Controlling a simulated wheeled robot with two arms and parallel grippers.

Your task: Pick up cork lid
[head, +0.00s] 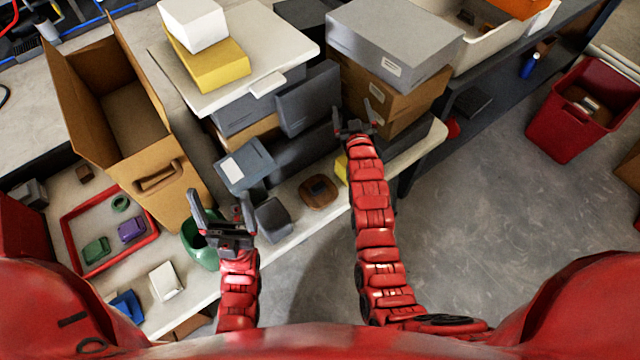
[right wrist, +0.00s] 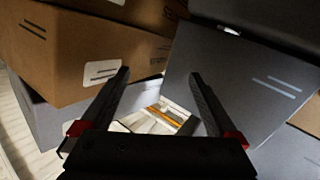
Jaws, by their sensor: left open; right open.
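A brown, rounded piece with a darker middle (head: 319,193) lies on the pale bench between my two grippers; it may be the cork lid, but I cannot tell for sure. My left gripper (head: 221,200) is open and empty, left of the brown piece and above the bench by a green container (head: 200,250). My right gripper (head: 354,114) is open, beyond and right of the brown piece, near stacked boxes. In the right wrist view its open fingers (right wrist: 160,75) have nothing between them and point at a gap between boxes. The brown piece does not show there.
A dark small box (head: 274,220) and a grey-blue box (head: 245,166) stand near the brown piece. A yellow item (head: 342,168) is partly hidden by my right arm. A tall open cardboard box (head: 165,185) and a red-rimmed tray (head: 72,232) are at left. Brown boxes (head: 392,110) stand behind.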

